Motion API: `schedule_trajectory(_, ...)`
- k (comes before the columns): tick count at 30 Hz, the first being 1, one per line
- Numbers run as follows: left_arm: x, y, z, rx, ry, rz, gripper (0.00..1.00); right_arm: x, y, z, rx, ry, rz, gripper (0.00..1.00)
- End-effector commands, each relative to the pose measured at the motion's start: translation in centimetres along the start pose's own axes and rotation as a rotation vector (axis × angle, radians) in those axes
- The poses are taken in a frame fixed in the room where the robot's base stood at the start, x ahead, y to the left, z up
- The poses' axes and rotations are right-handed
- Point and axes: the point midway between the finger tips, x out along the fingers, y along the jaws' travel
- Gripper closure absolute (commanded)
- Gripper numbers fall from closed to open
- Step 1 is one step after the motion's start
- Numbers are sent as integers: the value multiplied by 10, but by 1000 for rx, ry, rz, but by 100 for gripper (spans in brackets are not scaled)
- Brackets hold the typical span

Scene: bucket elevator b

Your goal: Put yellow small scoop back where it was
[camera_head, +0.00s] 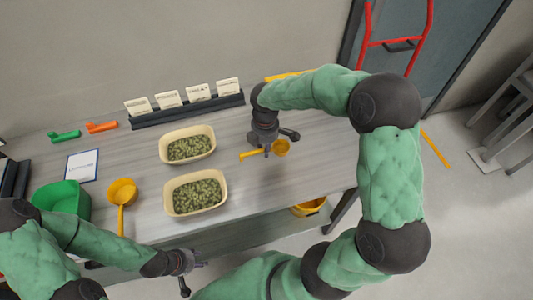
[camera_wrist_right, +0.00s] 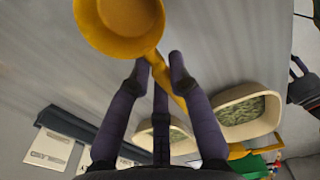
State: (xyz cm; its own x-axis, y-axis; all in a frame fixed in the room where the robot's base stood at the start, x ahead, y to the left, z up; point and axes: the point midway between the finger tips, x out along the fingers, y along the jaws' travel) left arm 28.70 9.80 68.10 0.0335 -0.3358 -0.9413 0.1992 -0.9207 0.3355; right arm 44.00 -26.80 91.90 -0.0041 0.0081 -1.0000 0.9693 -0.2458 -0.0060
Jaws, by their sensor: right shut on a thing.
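The yellow small scoop (camera_head: 281,147) is held by my right gripper (camera_head: 267,149) above the right part of the table, right of the food bins. In the right wrist view, the scoop's bowl (camera_wrist_right: 120,22) is beyond the fingertips, and my right gripper (camera_wrist_right: 158,66) is shut on its handle. Whether the scoop touches the tabletop is unclear. A larger yellow scoop (camera_head: 122,191) lies at the left, beside the green bin, with its handle toward the front edge. My left gripper (camera_head: 194,277) is open and empty in front of the table's front edge.
Two cream bins (camera_head: 188,147) (camera_head: 195,194) of green pellets stand mid-table. A dark rack (camera_head: 187,110) with white cards is behind. A green bin (camera_head: 62,199), green and orange tools (camera_head: 101,127) and a framed sheet (camera_head: 82,165) are left. A yellow bucket (camera_head: 308,207) is below.

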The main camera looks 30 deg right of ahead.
Motion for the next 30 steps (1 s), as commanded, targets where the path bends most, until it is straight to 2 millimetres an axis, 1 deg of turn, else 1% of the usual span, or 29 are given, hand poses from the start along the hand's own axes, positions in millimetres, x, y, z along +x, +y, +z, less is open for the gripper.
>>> schedule_trajectory(1,4,-2,0,0,0,0,60,9,6,3,3,0,0,100)
schedule_trajectory(3,6,-2,0,0,0,0,60,15,11,6,2,0,2,100)
schedule_trajectory(11,10,-3,0,0,0,0,60,27,21,10,1,0,2,100)
schedule_trajectory(13,12,-4,0,0,0,0,60,34,25,13,1,0,1,100)
schedule_trajectory(15,19,-7,-1,0,0,0,60,47,23,12,0,0,0,100)
schedule_trajectory(18,25,-9,-1,0,0,0,60,59,24,12,0,0,2,100)
schedule_trajectory(30,25,-9,-1,0,0,0,60,63,24,12,0,0,3,100)
